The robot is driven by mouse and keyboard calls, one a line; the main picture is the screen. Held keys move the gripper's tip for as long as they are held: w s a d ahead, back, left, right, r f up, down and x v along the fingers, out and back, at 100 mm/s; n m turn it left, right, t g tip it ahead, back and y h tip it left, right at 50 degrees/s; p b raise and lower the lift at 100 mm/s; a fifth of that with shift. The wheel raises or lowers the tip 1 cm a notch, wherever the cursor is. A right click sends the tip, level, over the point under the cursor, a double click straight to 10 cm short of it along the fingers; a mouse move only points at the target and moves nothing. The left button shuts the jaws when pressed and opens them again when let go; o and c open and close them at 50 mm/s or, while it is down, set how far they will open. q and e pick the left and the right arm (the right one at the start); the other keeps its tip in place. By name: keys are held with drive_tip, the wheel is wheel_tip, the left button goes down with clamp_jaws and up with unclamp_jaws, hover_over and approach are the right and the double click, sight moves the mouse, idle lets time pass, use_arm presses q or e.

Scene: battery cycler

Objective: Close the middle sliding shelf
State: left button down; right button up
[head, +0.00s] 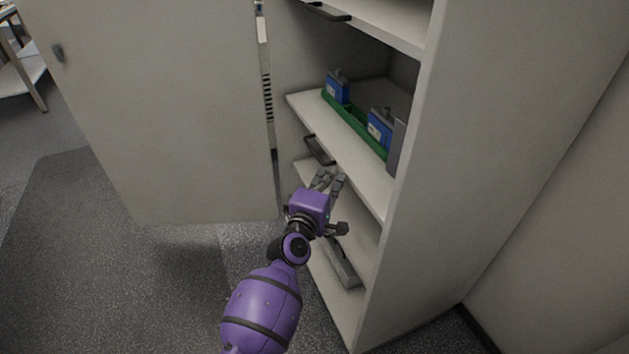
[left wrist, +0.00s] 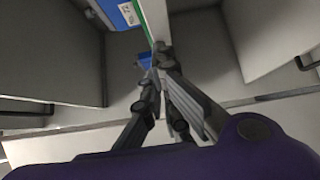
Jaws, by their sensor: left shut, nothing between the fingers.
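The middle sliding shelf (head: 335,136) is a pale board in the open cabinet. It carries a green tray (head: 352,122) with blue battery units (head: 337,88) on it. My left gripper (head: 329,178) is shut and empty, just in front of and below the shelf's front edge. In the left wrist view, its fingertips (left wrist: 161,60) are close to the pale shelf edge (left wrist: 155,20), with a blue unit (left wrist: 117,12) beside it. I cannot tell whether they touch the shelf. My right gripper is not in view.
The cabinet door (head: 160,110) stands open on the left. An upper shelf (head: 385,22) has a dark handle (head: 327,13). A dark handle (head: 320,150) shows below the middle shelf. A grey bar (head: 342,263) lies lower down. The cabinet side (head: 480,130) is on the right.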

use_arm(q)
drive_tip(key=shift+w+d, duration=0.25)
drive_tip(key=shift+d, duration=0.55)
drive_tip(key=shift+d+r, duration=0.1)
drive_tip(key=shift+r, duration=0.05)
